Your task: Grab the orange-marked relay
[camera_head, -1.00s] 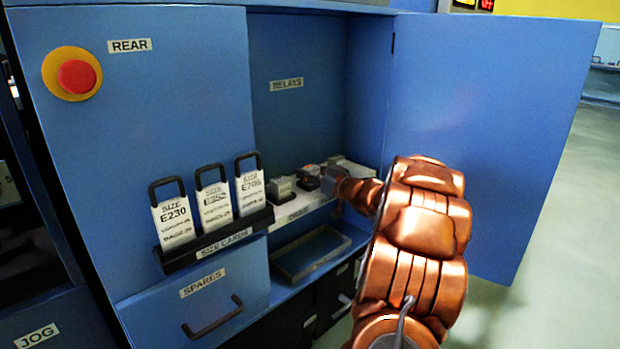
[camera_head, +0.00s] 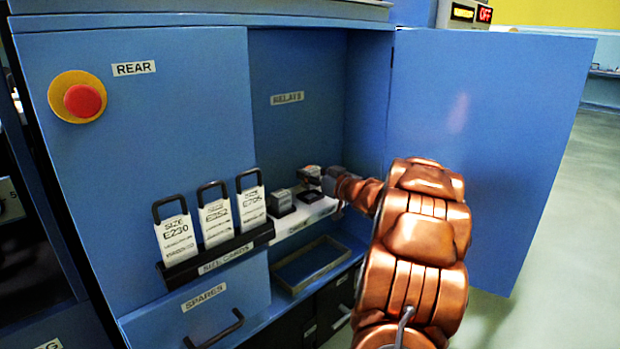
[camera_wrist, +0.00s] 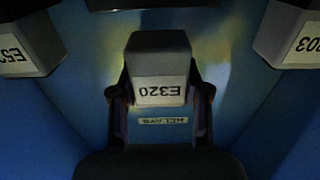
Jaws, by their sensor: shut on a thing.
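My gripper (camera_head: 325,180) is inside the open cabinet bay, shut on a small dark relay (camera_head: 309,172). In the wrist view the held relay (camera_wrist: 159,62) is a grey block with a white label reading E320, upside down, between my two fingers (camera_wrist: 160,105). In the head view it hangs above a dark seat (camera_head: 311,196) on the light shelf strip (camera_head: 297,223). I cannot make out an orange mark on it. Another grey relay (camera_head: 280,200) sits in its seat to the left. Parts of two labelled relays flank mine in the wrist view, left (camera_wrist: 28,45) and right (camera_wrist: 292,40).
An empty shallow tray (camera_head: 312,264) lies below the shelf. The open blue door (camera_head: 490,140) stands right of my arm. Size cards (camera_head: 215,221) with black handles stand in a rack at left. The bay's back wall (camera_head: 290,140) is close behind the relays.

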